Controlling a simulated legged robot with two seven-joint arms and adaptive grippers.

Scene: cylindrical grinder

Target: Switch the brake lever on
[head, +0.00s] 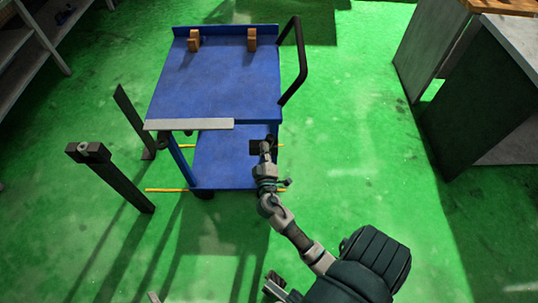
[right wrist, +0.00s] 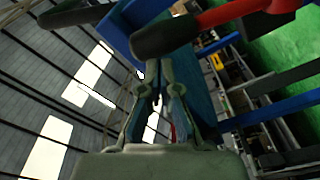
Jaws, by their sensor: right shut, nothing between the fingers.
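A lever with a red shaft (right wrist: 225,16) and a dark rounded grip (right wrist: 165,37) crosses the top of the right wrist view. I take it for the brake lever; I cannot pick it out in the head view. My right gripper (head: 265,150) is at the front right of the blue cart (head: 215,85), below its top. In the right wrist view my right gripper (right wrist: 152,68) is shut and empty, its fingertips just below the dark grip in the picture. Whether they touch it I cannot tell.
The cart has two wooden blocks (head: 194,40) on top and a dark handle (head: 300,60) at its right. A dark post (head: 120,180) stands to its left. A grey cabinet (head: 490,90) is at the right. Green floor is open between cart and cabinet.

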